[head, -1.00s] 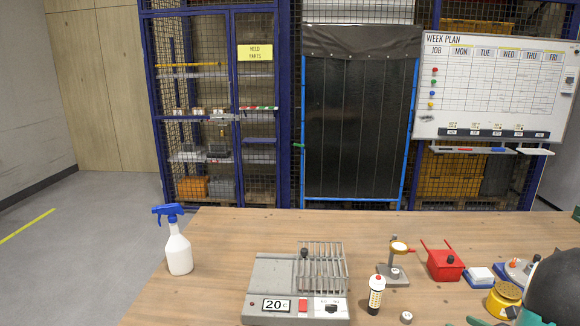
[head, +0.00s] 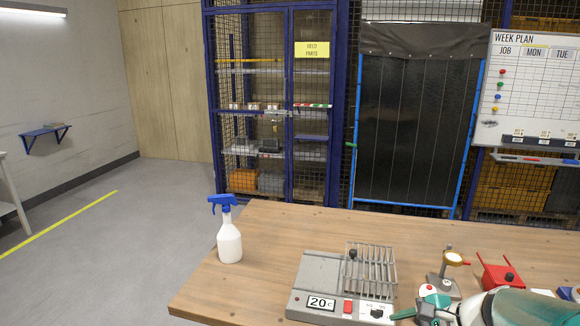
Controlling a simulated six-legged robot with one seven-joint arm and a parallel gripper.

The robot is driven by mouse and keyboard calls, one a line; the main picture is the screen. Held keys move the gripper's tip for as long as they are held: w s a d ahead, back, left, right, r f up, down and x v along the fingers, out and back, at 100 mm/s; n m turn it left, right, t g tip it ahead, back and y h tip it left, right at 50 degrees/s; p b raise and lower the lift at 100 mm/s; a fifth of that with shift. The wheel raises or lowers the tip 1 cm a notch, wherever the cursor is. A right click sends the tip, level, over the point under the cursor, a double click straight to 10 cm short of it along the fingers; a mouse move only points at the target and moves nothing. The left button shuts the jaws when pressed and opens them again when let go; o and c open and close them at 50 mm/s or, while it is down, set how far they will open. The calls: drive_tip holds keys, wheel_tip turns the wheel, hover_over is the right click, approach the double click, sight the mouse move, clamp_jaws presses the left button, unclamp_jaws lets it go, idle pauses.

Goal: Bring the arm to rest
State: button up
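My arm (head: 525,308), teal and white, reaches in from the lower right corner of the head view. My gripper (head: 412,311) is at its left end, low over the table by the front right corner of the grey heating unit. One green finger points left; the other finger is not clear, so I cannot tell if it is open or shut. I see nothing clearly held in it. The arm and gripper hide part of the tabletop and some items behind them.
The wooden table (head: 280,225) holds a white spray bottle (head: 229,243), the grey heating unit (head: 318,268) reading 20 C, a small stand (head: 443,285) and a red tray (head: 500,275). The table between bottle and unit is clear. A mesh cabinet (head: 268,110) stands behind.

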drive_tip(key=s+a+r+n+h, duration=0.6)
drive_tip(key=s+a+n, duration=0.4)
drive_tip(key=n, duration=0.6)
drive_tip(key=shift+s+r+n, duration=0.15)
drive_tip(key=shift+s+n, duration=0.1)
drive_tip(key=shift+n, duration=0.15)
drive_tip(key=shift+a, duration=0.1)
